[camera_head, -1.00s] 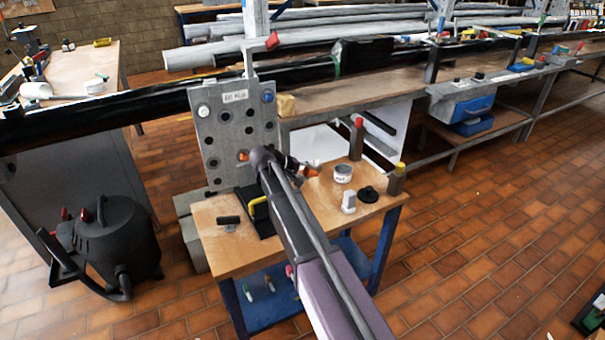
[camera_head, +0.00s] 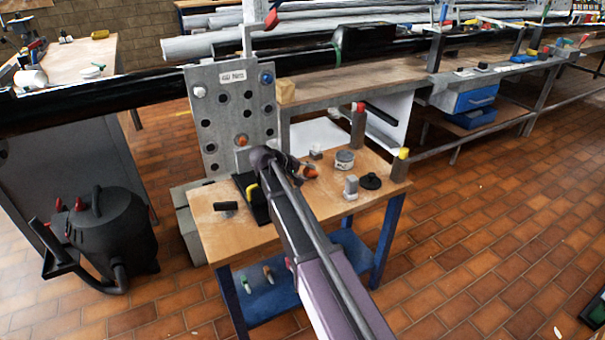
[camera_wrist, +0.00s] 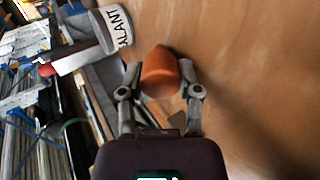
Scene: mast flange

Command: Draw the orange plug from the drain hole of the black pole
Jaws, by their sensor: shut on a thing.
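My gripper (camera_wrist: 160,92) is shut on the orange plug (camera_wrist: 160,70), which sits between its two fingers in the wrist view. In the head view my gripper (camera_head: 300,170) is above the wooden bench, and part of the orange plug (camera_head: 310,173) shows at its right side. The plug is clear of the pole. The black pole (camera_head: 95,105) runs level across the back left behind a grey flange plate (camera_head: 222,110). A small orange spot (camera_head: 242,140) shows in a low hole of the plate; I cannot tell what it is. The drain hole cannot be made out.
A black vacuum cleaner (camera_head: 105,235) stands on the floor at left.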

